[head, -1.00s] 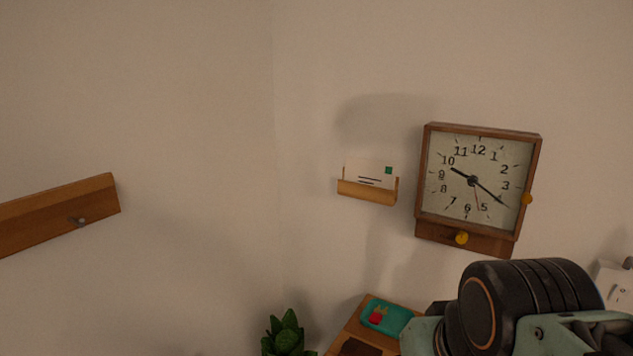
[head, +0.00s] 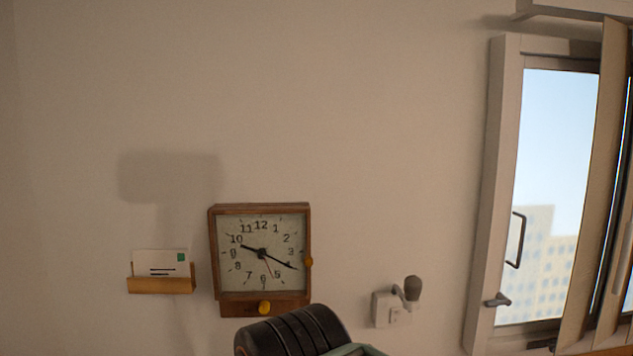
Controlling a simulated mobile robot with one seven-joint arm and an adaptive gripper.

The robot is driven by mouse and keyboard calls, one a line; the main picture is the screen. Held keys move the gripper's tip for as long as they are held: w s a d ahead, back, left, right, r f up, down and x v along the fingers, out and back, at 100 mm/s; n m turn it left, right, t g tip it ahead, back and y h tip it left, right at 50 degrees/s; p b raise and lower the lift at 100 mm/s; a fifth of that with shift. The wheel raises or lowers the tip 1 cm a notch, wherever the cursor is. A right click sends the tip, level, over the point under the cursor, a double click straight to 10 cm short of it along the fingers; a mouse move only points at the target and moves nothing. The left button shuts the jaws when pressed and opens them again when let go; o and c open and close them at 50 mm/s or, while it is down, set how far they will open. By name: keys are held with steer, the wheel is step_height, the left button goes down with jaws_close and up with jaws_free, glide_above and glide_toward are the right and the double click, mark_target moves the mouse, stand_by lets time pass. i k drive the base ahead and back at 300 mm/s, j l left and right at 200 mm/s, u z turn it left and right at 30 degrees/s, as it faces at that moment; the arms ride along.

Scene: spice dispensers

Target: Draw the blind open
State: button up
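A window (head: 507,190) with a pale frame stands at the right, with sky and buildings behind its glass. A tall, narrow beige upright piece (head: 602,180) crosses it near the right edge; I cannot tell whether this is part of the blind. No blind can be clearly made out, and the window is cut off by the picture's edge. A crank with a brown knob (head: 413,288) sits on a white wall plate (head: 383,310), left of the window. My gripper is out of view; only a dark part of my arm shows at the bottom.
A square wooden clock (head: 213,255) hangs on the wall, left of the crank. A small wooden letter holder (head: 160,285) with a white card is left of it. The window carries a dark handle (head: 517,240) and a lower latch (head: 497,300). The wall above the crank is bare.

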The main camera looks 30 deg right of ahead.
mark_target(616, 42)
steer(key=z, duration=2.45)
steer(key=i+l, duration=0.35)
steer(key=l, duration=0.3)
steer(key=i+l, duration=0.2)
steer(key=k+j, duration=0.1)
steer(key=k, duration=0.35)
steer(key=i+l, duration=0.25)
steer(key=i, duration=0.2)
steer(key=i+j, duration=0.2)
steer(key=i, duration=0.15)
